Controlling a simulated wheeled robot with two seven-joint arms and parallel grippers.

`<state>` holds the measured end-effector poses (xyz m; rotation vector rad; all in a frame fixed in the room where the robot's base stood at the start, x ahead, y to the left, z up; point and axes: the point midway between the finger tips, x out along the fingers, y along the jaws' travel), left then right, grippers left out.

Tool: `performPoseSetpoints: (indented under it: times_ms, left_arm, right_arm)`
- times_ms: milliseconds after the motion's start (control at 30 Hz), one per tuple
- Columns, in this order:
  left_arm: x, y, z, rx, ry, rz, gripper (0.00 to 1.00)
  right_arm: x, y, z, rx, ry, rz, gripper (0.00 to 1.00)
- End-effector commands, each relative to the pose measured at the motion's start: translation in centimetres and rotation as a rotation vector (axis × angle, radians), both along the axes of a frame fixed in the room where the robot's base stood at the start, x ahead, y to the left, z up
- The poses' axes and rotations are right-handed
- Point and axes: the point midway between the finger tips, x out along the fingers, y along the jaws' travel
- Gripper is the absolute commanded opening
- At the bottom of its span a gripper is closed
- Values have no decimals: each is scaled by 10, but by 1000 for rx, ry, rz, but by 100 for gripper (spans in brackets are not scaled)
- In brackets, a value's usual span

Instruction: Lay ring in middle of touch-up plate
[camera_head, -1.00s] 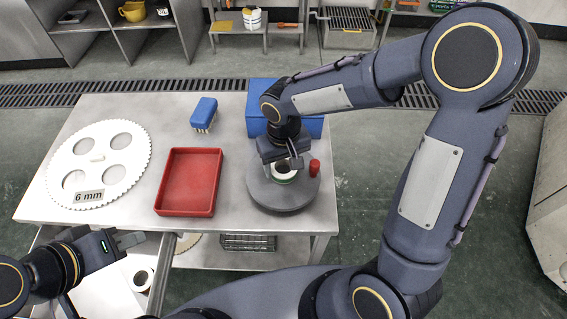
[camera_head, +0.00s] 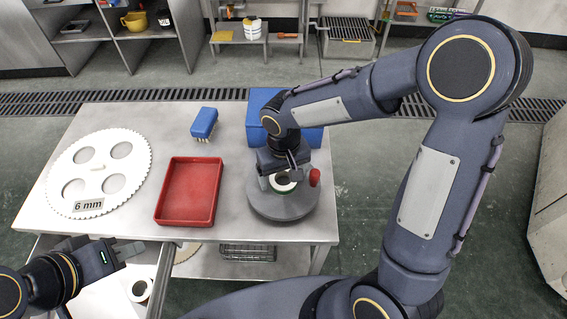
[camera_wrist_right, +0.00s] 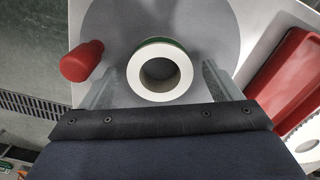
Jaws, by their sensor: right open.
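The ring (camera_head: 283,184) is white with a green band and lies on the grey round touch-up plate (camera_head: 280,210), near its middle. In the right wrist view the ring (camera_wrist_right: 136,79) shows its open bore, and the plate (camera_wrist_right: 205,22) spreads behind it. My right gripper (camera_head: 284,177) is over the plate with its fingers apart, one on each side of the ring; the gripper (camera_wrist_right: 160,82) shows no clear contact with it. My left gripper (camera_head: 128,248) is at the table's front left edge, away from the plate; its finger gap is unclear.
A red knob (camera_head: 314,177) stands at the plate's right edge. A red tray (camera_head: 161,205), a blue brush (camera_head: 204,122), a blue box (camera_head: 258,96) and a white toothed disc (camera_head: 128,185) marked 6 mm share the table (camera_head: 235,215). Another white ring (camera_head: 139,288) is below.

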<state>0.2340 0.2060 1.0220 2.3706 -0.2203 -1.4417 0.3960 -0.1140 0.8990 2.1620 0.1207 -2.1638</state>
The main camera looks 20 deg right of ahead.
Motion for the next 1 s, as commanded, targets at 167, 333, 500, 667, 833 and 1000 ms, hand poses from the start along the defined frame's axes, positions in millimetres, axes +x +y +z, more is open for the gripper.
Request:
performPoseSetpoints:
  times_ms: [167, 333, 500, 667, 833, 1000]
  left_arm:
    - [0, 0, 2, 0, 0, 0, 31]
    - [0, 0, 3, 0, 0, 0, 31]
    - [0, 0, 4, 0, 0, 0, 31]
    - [0, 0, 4, 0, 0, 0, 31]
    - [0, 0, 4, 0, 0, 0, 31]
    - [0, 0, 4, 0, 0, 0, 31]
  right_arm:
    - [1, 1, 30, 3, -8, -1, 84]
    - [1, 1, 69, 3, -7, 0, 84]
    - [1, 1, 100, 2, -5, 0, 84]
    - [0, 0, 116, 0, -2, 1, 84]
    - [0, 0, 121, 2, -2, 0, 84]
    - [-16, -22, 131, 53, -31, -30, 84]
